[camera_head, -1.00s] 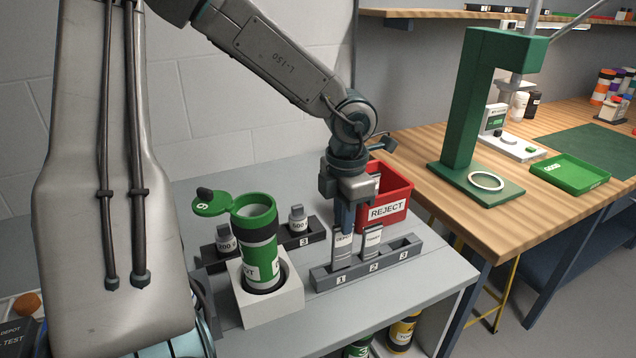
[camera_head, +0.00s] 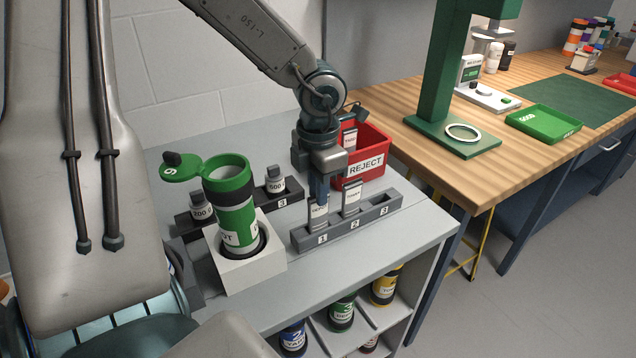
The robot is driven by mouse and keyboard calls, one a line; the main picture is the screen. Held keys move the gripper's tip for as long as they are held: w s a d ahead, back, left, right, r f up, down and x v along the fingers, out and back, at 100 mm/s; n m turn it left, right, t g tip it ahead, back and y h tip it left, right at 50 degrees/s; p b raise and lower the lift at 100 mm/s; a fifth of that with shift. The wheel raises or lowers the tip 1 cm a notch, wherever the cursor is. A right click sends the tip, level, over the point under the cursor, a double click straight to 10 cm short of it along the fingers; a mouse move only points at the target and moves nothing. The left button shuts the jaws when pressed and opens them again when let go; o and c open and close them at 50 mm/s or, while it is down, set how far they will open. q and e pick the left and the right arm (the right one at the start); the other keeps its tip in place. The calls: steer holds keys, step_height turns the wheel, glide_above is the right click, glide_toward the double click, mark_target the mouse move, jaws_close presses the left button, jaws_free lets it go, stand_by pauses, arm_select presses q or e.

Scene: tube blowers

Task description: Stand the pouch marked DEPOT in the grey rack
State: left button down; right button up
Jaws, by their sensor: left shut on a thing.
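The DEPOT pouch (camera_head: 318,214) is grey with a white label and stands upright in slot 1 of the grey rack (camera_head: 378,217). Its top is about level with that of the pouch beside it. My left gripper (camera_head: 319,194) is above slot 1, pointing down, its fingers shut on the top of the DEPOT pouch. A second, similar pouch (camera_head: 352,196) stands in slot 2; its small label is hard to read. Slot 3 is empty. My right gripper is not in view.
A red REJECT bin (camera_head: 366,167) with a pouch inside stands behind the rack. To the left are a white block (camera_head: 232,272) holding a green open-lidded tube (camera_head: 236,205) and a dark weight rack (camera_head: 292,192). Jars fill the lower shelf.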

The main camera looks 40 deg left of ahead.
arm_select(q)
steer(key=shift+a+f, duration=0.1)
steer(key=c, duration=1.4)
jaws_free()
steer(key=shift+c, duration=0.2)
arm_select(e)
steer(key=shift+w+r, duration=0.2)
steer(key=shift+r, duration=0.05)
